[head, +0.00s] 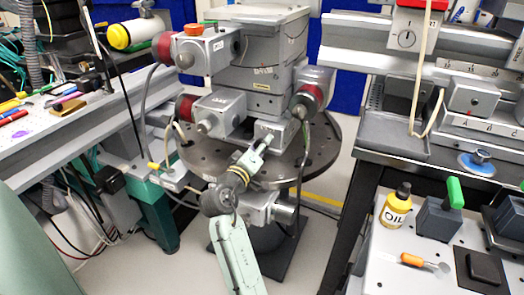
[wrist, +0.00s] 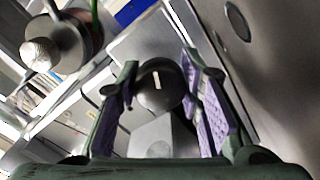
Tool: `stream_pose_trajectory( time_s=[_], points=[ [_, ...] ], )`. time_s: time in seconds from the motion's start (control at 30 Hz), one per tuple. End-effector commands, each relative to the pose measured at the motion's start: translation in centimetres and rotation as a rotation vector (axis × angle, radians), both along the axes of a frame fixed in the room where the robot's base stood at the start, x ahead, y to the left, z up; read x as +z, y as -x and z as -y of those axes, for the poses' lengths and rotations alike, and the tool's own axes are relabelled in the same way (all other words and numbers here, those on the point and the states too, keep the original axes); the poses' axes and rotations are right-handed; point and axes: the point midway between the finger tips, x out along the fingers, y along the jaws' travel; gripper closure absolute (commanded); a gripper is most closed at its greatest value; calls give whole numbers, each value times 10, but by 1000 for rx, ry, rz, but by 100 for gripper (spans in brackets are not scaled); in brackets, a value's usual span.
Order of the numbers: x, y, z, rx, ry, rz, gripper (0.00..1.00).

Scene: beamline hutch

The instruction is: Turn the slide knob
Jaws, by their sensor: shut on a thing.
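The slide knob (wrist: 157,90) is dark and round with a white index line, and it shows in the middle of the wrist view. My gripper (wrist: 160,74) has its purple-padded fingers on either side of the knob and is shut on it. The white line points nearly straight up in that view, tilted slightly. In the head view my gripper (head: 266,141) reaches the small grey block at the front of the stage stack. The knob is too small and covered there to make out.
The grey stage stack (head: 268,78) stands on a round drilled plate (head: 325,150), with red-collared motors (head: 310,92) close by on both sides. A left bench (head: 75,130) and a right bench with an oil bottle (head: 397,206) flank my arm.

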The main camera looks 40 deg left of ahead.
Motion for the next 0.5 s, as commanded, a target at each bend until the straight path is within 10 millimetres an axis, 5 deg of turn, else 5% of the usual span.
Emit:
stream_pose_trajectory(
  time_s=[0.5],
  points=[
    [-2, 0, 0, -1, -86, -25, 94]
  ],
)
